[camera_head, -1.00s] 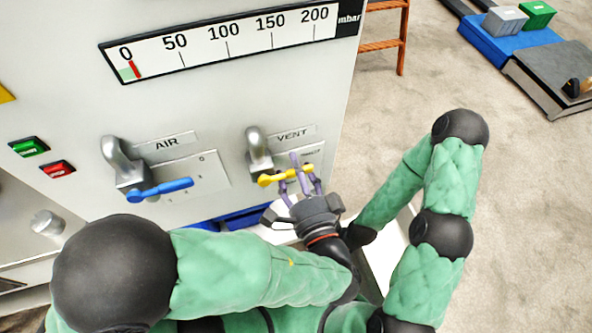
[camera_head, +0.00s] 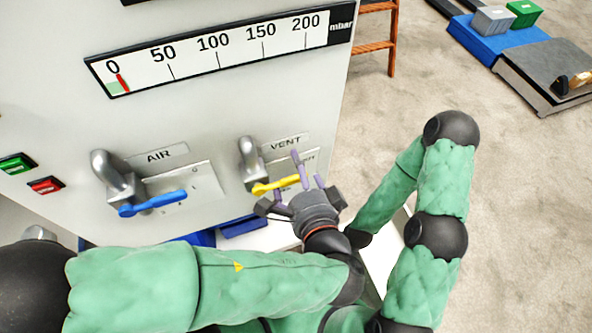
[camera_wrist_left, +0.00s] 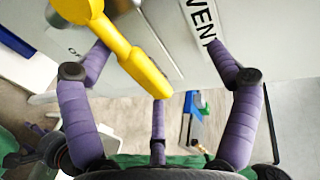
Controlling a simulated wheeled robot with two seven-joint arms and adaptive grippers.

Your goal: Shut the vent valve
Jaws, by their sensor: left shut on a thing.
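The vent valve is a grey pipe elbow (camera_head: 249,160) with a yellow lever (camera_head: 270,188), under the VENT label (camera_head: 287,143) on the grey panel. The lever lies nearly level, its right end slightly higher. My left gripper (camera_head: 302,178) is at the lever's right end, its purple fingers shut on it. In the left wrist view the yellow lever (camera_wrist_left: 142,70) runs diagonally between the fingers of my left gripper (camera_wrist_left: 160,90). Part of the small plate behind the lever is hidden by the fingers. My right gripper does not show; only the right arm is seen.
The air valve with its blue lever (camera_head: 152,203) is to the left on the same panel. The gauge (camera_head: 220,50) above has its red pointer near 0. Green (camera_head: 16,163) and red (camera_head: 46,186) buttons sit at far left. My right arm's bent elbow occupies the right side.

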